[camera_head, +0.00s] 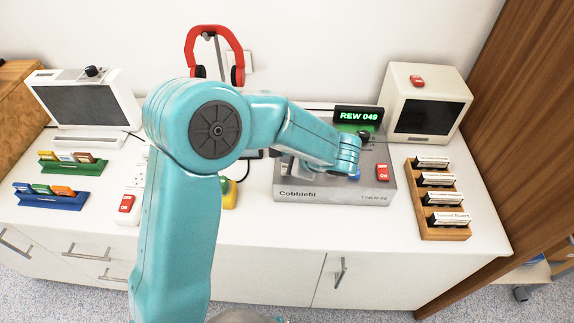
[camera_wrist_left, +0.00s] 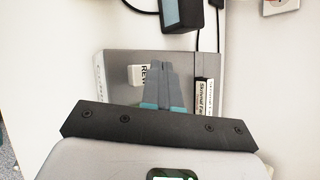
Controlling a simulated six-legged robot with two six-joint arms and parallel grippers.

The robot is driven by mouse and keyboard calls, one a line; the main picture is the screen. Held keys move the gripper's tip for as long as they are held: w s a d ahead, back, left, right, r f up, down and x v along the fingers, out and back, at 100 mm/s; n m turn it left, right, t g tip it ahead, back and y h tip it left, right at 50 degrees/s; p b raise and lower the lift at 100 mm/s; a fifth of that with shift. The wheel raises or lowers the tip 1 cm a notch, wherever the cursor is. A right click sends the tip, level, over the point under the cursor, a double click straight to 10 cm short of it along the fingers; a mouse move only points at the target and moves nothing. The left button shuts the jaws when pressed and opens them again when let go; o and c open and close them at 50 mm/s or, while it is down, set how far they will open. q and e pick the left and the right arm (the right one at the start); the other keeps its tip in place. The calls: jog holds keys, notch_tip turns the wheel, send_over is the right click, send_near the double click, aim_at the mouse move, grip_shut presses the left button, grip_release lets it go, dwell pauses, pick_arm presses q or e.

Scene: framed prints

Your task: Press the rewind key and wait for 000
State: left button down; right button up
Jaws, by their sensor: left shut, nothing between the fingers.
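The grey tape machine (camera_head: 330,194) stands on the white counter, and its green display (camera_head: 357,115) reads REW 049. My left arm reaches over it from the left and hides part of its top. In the left wrist view my left gripper (camera_wrist_left: 164,68) is shut and empty over the machine's grey top (camera_wrist_left: 118,62). The white rewind key (camera_wrist_left: 138,76), marked REW, shows just left of the fingertips. I cannot tell whether the fingers touch it. In the head view the fingers are mostly hidden by the arm. My right gripper is not in view.
A red key (camera_head: 382,172) sits on the machine's right side. A wooden cassette rack (camera_head: 428,236) stands right of the machine, with a cream monitor (camera_head: 386,98) behind. Red headphones (camera_head: 190,50) hang at the back. Blue (camera_head: 50,201) and green (camera_head: 72,168) racks stand left.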

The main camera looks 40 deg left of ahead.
pick_arm(q)
jog(key=shift+r+p, duration=1.65)
jog(key=shift+r, duration=0.9)
jog(key=shift+f, duration=0.1)
